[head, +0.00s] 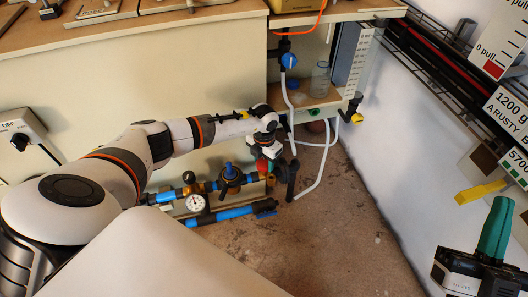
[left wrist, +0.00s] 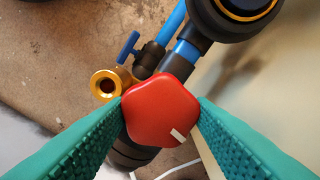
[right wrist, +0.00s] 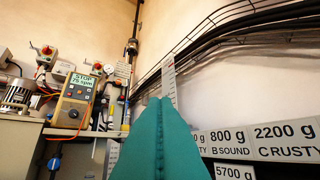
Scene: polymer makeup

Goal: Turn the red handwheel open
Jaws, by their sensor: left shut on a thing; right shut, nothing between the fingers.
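My right gripper (head: 497,226) is raised at the lower right, far from the handwheel. Its teal fingers are together and empty in the right wrist view (right wrist: 160,104).
Blue pipes (head: 235,212) with a round gauge (head: 195,203) and a blue-topped valve (head: 230,172) lie close by. A small blue lever (left wrist: 128,46) and brass fitting (left wrist: 106,84) are beside the handwheel. White hoses (head: 322,165) hang to its right. Floor (head: 345,230) is open.

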